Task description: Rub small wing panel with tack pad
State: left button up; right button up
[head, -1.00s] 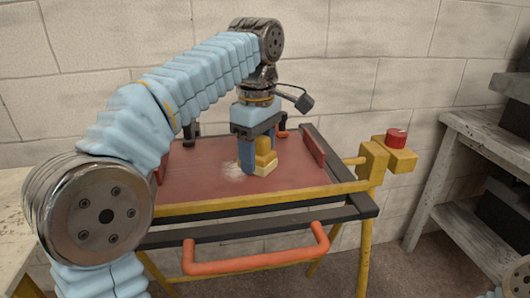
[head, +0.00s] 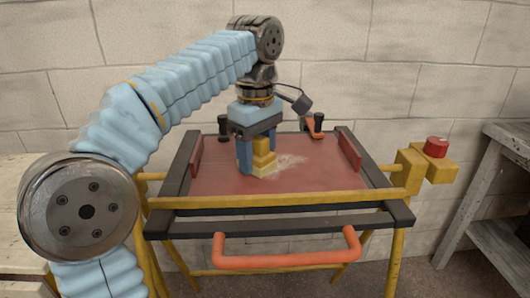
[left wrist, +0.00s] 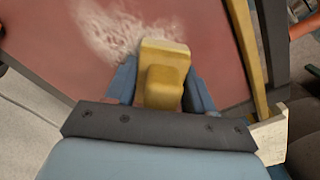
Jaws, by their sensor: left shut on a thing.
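The small wing panel (head: 325,177) is a flat reddish sheet lying in the dark frame of the bench. A whitish dusty patch (head: 291,161) marks its middle; in the left wrist view the patch (left wrist: 112,32) lies above and left of the pad. The tack pad (head: 263,171) is a yellow block with a cream underside. My left gripper (head: 257,156) is shut on it, blue fingers on either side, also in the left wrist view (left wrist: 161,85). The pad's underside appears to be down on the panel, at the patch's left edge. My right gripper is not in view.
An orange handle (head: 287,261) runs along the bench front. A yellow post with a red button (head: 436,147) stands at the right. Dark clamps (head: 314,124) sit at the back edge. A grey shelf (head: 493,215) is far right; a block wall is behind.

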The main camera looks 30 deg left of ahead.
aim_at(311, 162)
pick_arm(q)
jog(key=shift+w+a+r+p, duration=0.1)
jog(key=shift+w+a+p, duration=0.3)
jog(key=shift+w+p, duration=0.1)
jog(key=shift+w, duration=0.15)
jog(key=shift+w+d, duration=0.5)
jog(key=shift+d, duration=0.35)
jog(key=shift+w+d, duration=0.5)
jog(key=shift+d, duration=0.3)
jog(key=shift+w+d+f, duration=0.1)
jog(key=shift+w+d, duration=0.35)
jog(key=shift+d, duration=0.35)
jog(key=shift+w+d+f, duration=0.1)
jog(key=shift+w+d, duration=0.35)
jog(key=shift+d, duration=0.35)
jog(key=shift+w+d+r, duration=0.1)
jog(key=shift+w+d, duration=0.4)
jog(key=shift+d, duration=0.25)
jog(key=shift+w+d, duration=0.45)
jog(key=shift+d, duration=0.25)
jog(key=shift+r, duration=1.55)
